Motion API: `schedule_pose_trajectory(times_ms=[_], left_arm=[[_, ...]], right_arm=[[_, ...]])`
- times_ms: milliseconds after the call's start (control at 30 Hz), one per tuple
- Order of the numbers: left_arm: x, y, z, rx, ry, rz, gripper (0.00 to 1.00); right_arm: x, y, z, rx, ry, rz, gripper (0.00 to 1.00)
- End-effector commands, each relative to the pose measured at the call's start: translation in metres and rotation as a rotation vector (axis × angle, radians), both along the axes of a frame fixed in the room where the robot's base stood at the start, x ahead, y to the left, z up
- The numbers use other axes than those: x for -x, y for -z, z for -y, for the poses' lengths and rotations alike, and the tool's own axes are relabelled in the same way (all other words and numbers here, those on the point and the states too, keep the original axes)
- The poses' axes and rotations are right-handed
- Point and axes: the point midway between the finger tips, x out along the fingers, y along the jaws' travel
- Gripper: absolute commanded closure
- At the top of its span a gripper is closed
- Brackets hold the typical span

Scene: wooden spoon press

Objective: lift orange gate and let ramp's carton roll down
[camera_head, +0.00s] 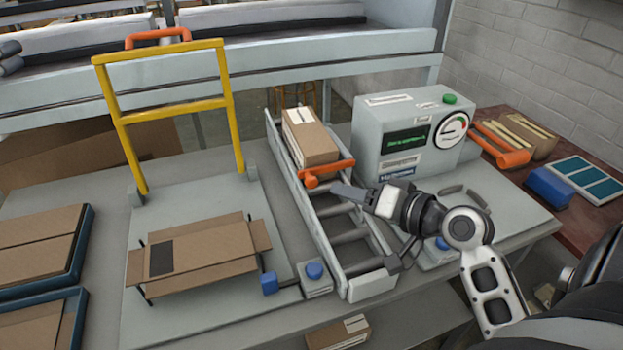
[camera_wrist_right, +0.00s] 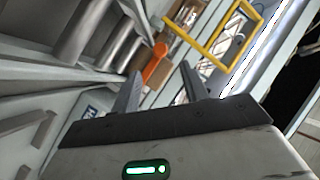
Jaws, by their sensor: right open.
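The brown carton (camera_head: 311,143) rests on the upper part of the roller ramp (camera_head: 352,238). The orange gate (camera_head: 335,170) lies across the ramp just below the carton. My right gripper (camera_head: 343,190) is over the ramp just below the gate, its fingers pointing toward it. In the right wrist view the open fingers (camera_wrist_right: 160,88) stand apart, with the orange gate (camera_wrist_right: 156,62) beyond and between their tips. Whether a finger touches the gate is unclear. The carton (camera_wrist_right: 176,40) shows behind the gate. My left gripper is not in view.
A grey machine (camera_head: 410,135) with a dial stands right of the ramp. A yellow frame (camera_head: 182,110) rises behind a flat opened box (camera_head: 200,255) on the left. The lower rollers are clear.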

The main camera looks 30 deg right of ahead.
Motion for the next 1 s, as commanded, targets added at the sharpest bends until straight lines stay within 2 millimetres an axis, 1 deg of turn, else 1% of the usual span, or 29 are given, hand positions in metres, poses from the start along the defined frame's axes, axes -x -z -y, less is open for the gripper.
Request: schedule_pose_trajectory(times_ms=[33,200,400,500,600,900,933,967,1000], left_arm=[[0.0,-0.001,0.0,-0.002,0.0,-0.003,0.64],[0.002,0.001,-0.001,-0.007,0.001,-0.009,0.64],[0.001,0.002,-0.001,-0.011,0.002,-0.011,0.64],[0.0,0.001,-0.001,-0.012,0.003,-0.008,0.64],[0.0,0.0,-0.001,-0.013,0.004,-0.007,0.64],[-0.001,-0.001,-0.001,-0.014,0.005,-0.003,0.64],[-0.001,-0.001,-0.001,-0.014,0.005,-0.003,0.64],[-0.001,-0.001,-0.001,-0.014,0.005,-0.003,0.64],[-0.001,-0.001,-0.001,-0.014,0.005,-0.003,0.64]], right_arm=[[-0.012,0.001,-0.003,-0.005,0.001,0.005,0.55],[-0.046,0.012,-0.012,-0.004,0.0,0.001,0.55],[-0.078,0.022,-0.02,-0.003,0.002,0.0,0.55],[-0.087,0.026,-0.022,-0.001,0.002,0.0,0.55],[-0.093,0.027,-0.024,0.0,0.001,-0.001,0.55],[-0.095,0.029,-0.024,0.001,0.001,-0.001,0.55],[-0.095,0.029,-0.024,0.001,0.001,-0.001,0.58],[-0.095,0.029,-0.024,0.001,0.001,-0.001,0.67],[-0.094,0.029,-0.024,0.001,0.001,-0.001,0.78]])
